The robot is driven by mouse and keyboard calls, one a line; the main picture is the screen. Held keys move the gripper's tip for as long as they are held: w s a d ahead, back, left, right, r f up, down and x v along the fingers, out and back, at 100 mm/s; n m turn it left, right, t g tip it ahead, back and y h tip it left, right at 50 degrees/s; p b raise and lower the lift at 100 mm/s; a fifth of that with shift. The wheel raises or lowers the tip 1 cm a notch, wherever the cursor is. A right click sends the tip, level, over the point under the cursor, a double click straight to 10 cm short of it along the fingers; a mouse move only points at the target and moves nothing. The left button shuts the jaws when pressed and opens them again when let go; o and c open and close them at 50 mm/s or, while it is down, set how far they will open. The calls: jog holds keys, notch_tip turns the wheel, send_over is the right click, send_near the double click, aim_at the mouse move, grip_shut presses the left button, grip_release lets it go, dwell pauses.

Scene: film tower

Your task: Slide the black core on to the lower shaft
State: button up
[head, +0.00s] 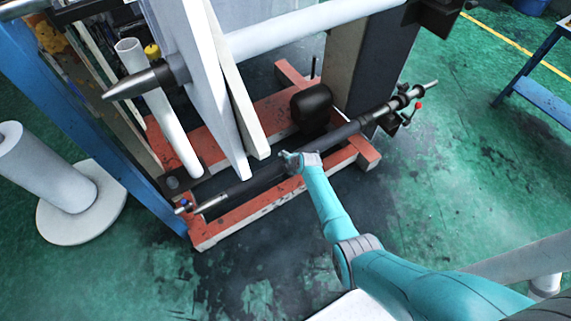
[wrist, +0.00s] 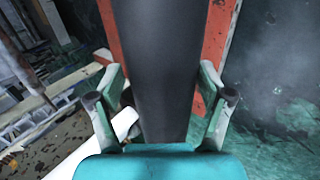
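The black core (head: 250,184) is a long dark tube lying low along the red base, in line with the lower shaft. A bare metal end of the lower shaft (head: 212,203) shows at its left. Toward the right, the dark length runs on to metal fittings (head: 402,101); I cannot tell exactly where the core ends there. My gripper (head: 292,160) is at the middle of this length. In the wrist view the black tube (wrist: 160,60) runs between the two fingers of my gripper (wrist: 160,97). The fingers stand apart, with gaps visible on both sides.
The red base frame (head: 240,223) lies under the shaft. Pale upright panels (head: 205,80) and a white upper roll (head: 300,28) stand above. A black rounded body (head: 311,106) sits behind the shaft. A white roll (head: 45,165) stands at left. Floor in front is clear.

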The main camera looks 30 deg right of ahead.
jog(key=shift+o, duration=0.2)
jog(key=shift+s, duration=0.1)
jog(key=v, duration=1.2)
jog(key=s+a+r+m+t+h, duration=0.15)
jog(key=s+a+m, duration=0.35)
jog(key=s, duration=0.8)
jog(key=s+a+m+t, duration=0.2)
jog(key=s+a+m, duration=0.25)
jog(key=s, duration=0.85)
jog(key=s+a+r+m+t, duration=0.2)
jog(key=s+r+m, duration=0.2)
jog(key=s+r, duration=0.5)
jog(key=s+a+r+m+t+y, duration=0.1)
jog(key=s+r+m, duration=0.4)
jog(key=s+r, duration=0.5)
notch_tip(320, 180, up, 7)
jog(key=shift+s+a+r+t, duration=0.1)
jog(key=shift+s+a+t, duration=0.3)
jog(key=shift+a, duration=0.5)
